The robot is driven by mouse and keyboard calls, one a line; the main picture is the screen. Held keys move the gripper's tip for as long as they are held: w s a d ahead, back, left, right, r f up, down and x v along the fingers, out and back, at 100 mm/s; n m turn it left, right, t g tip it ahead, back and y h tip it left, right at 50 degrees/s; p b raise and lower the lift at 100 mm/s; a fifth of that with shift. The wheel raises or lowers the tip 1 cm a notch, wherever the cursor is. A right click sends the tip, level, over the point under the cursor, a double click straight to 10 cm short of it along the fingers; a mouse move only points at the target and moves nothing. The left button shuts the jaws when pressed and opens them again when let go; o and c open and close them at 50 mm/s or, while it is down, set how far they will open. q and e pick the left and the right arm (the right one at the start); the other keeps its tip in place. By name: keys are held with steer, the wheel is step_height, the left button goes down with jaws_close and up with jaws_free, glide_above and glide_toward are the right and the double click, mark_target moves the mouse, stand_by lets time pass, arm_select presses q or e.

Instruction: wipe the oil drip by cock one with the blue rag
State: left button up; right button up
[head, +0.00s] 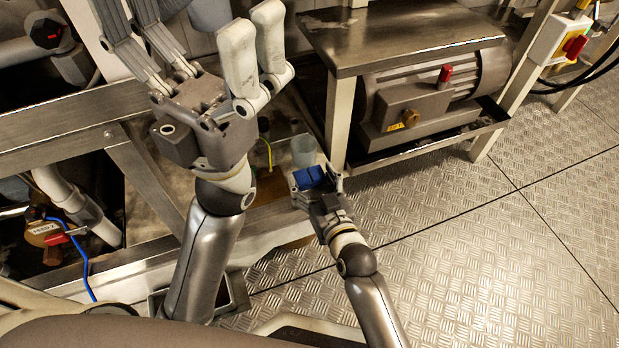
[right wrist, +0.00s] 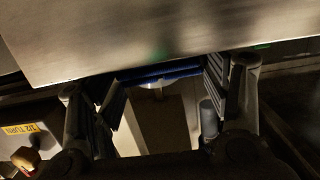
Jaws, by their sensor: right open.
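The blue rag (head: 310,177) is between the fingers of my right gripper (head: 318,180), low beside the steel bench leg. In the right wrist view the rag (right wrist: 158,73) is a blue strip between the spread fingers of the right gripper (right wrist: 162,95). I cannot tell whether it touches them. My left gripper (head: 205,60) is raised close to the head camera, its fingers spread and empty. A brownish patch (head: 270,186) lies left of the right gripper. I cannot tell whether it is the oil drip. Cock one is not clearly identifiable.
A pale cup (head: 303,150) stands just behind the right gripper. A steel bench top (head: 405,38) overhangs a motor (head: 430,90) with a red knob. A red-handled valve (head: 45,232) with a blue cable is at left. The checker-plate floor (head: 500,250) is clear at right.

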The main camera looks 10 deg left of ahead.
steer(key=shift+c, duration=0.4)
steer(key=c, duration=0.6)
steer(key=shift+r, duration=0.2)
